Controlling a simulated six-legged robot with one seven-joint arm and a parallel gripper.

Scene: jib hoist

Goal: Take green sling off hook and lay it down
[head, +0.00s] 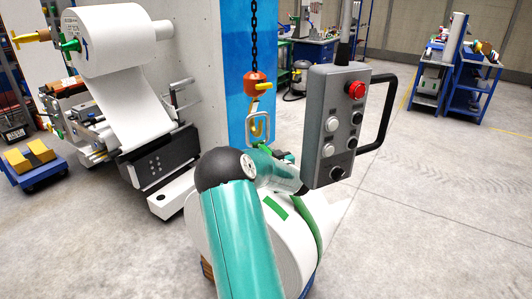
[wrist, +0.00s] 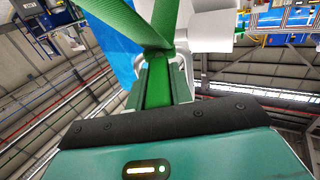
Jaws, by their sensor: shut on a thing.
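The green sling (head: 311,222) runs over a white roll in the head view. In the wrist view its green webbing (wrist: 165,25) fans out in two straps from between the jaws. My gripper (wrist: 157,75) is shut on the webbing. In the head view my teal arm and the pendant hide most of my gripper, just below the hook. I cannot tell whether the sling still sits in the hook.
A grey pendant (head: 337,125) with a red button hangs close to the right of my arm. The white roll (head: 252,240) stands below. A machine with a paper roll (head: 110,40) is at left, beside a pale column (head: 190,85). Open floor (head: 430,200) lies at right.

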